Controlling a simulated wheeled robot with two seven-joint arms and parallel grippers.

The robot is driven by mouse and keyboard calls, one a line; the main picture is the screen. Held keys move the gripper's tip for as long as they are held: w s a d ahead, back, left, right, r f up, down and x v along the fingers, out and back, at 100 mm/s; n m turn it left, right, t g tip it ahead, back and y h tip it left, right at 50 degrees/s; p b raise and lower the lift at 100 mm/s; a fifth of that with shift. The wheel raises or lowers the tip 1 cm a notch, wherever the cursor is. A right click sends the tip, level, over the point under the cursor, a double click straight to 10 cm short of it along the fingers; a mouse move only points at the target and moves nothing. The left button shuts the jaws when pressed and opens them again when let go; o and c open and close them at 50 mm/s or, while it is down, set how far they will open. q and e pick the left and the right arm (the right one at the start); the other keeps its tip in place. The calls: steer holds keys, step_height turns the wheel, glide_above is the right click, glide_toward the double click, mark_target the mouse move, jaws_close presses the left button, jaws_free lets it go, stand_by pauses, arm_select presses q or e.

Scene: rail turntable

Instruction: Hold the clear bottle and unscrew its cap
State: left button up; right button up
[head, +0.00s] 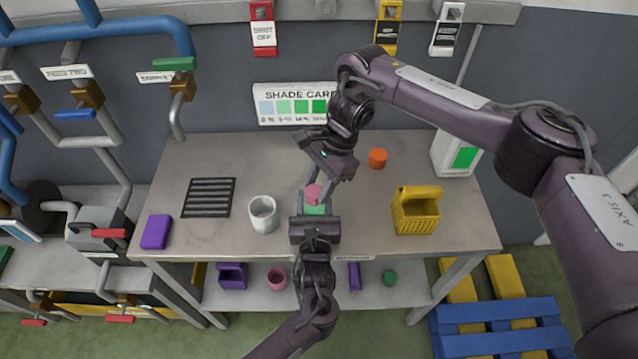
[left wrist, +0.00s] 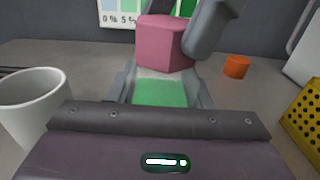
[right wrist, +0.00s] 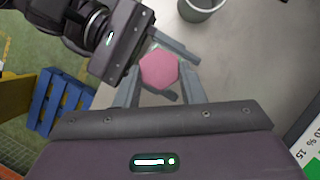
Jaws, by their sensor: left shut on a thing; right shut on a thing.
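The clear bottle (head: 315,209) stands upright near the middle of the grey table, with green contents that show in the left wrist view (left wrist: 160,92). Its pink faceted cap (head: 312,193) sits at its top; the cap also shows in the left wrist view (left wrist: 165,42) and the right wrist view (right wrist: 159,71). My left gripper (head: 314,206) comes from the near side and is shut on the bottle, one finger on each side. My right gripper (head: 316,184) reaches in from above and behind and is shut on the cap. I cannot tell whether the cap is still threaded on.
A white mug (head: 263,222) stands close left of the bottle. A black grille (head: 208,197) and a purple block (head: 156,231) lie farther left. An orange cylinder (head: 377,158) and a yellow basket (head: 417,215) stand to the right. A shade card (head: 295,105) is behind.

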steer(key=shift+w+a+n+g+h, duration=0.15)
steer(key=shift+n+g+h, duration=0.2)
steer(key=shift+n, duration=0.95)
steer(key=shift+a+n+g+h, duration=0.1)
steer(key=shift+n+g+h, duration=0.25)
steer(key=shift+n, duration=0.95)
steer(key=o, duration=1.1)
steer(key=shift+o, duration=0.4)
steer(key=shift+r, duration=0.1)
steer(key=shift+r, duration=1.9)
